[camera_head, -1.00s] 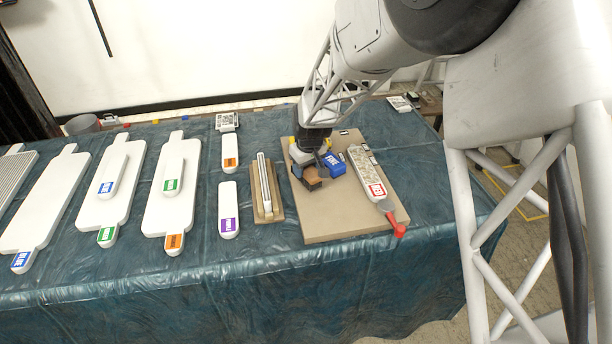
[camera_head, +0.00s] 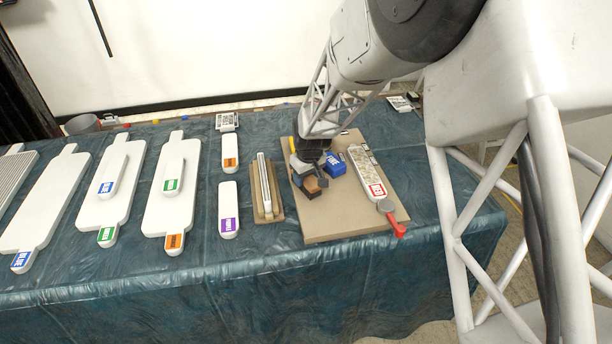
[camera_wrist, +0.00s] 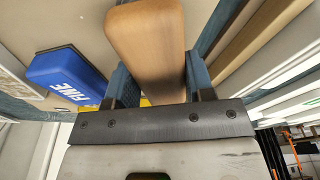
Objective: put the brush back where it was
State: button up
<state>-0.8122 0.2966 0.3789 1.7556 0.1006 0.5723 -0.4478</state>
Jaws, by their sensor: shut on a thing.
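My gripper (camera_head: 310,174) is over the left part of the tan board (camera_head: 340,228). It is shut on a brush with a wooden body, whose pale brown wood fills the gap between the fingers in the wrist view (camera_wrist: 150,45). In the head view the brush (camera_head: 313,190) shows as a small brown and dark block below the gripper. I cannot tell whether the brush touches the board. The place where it was before is not marked in any way that I can see.
A blue block marked FINE (camera_head: 334,164) lies just right of my gripper. A long speckled piece with a red label (camera_head: 366,172) and a red-handled tool (camera_head: 390,217) lie farther right. A wooden rack with a metal bar (camera_head: 266,190) is at left. The board's front is clear.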

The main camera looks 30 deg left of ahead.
aim_at(310, 178)
jog(key=o, duration=0.9)
jog(key=shift+f, duration=0.1)
jog(key=shift+r, duration=0.2)
jog(key=shift+s+d+r, duration=0.1)
jog(key=shift+d+r, duration=0.2)
jog(key=shift+r, duration=1.65)
jog(key=shift+s+d+r, duration=0.15)
jog(key=shift+d+r, duration=0.1)
jog(key=shift+r, duration=1.75)
jog(key=shift+s+d+r, duration=0.1)
jog(key=shift+d+r, duration=0.2)
jog(key=shift+r, duration=1.65)
jog(key=shift+d, duration=0.1)
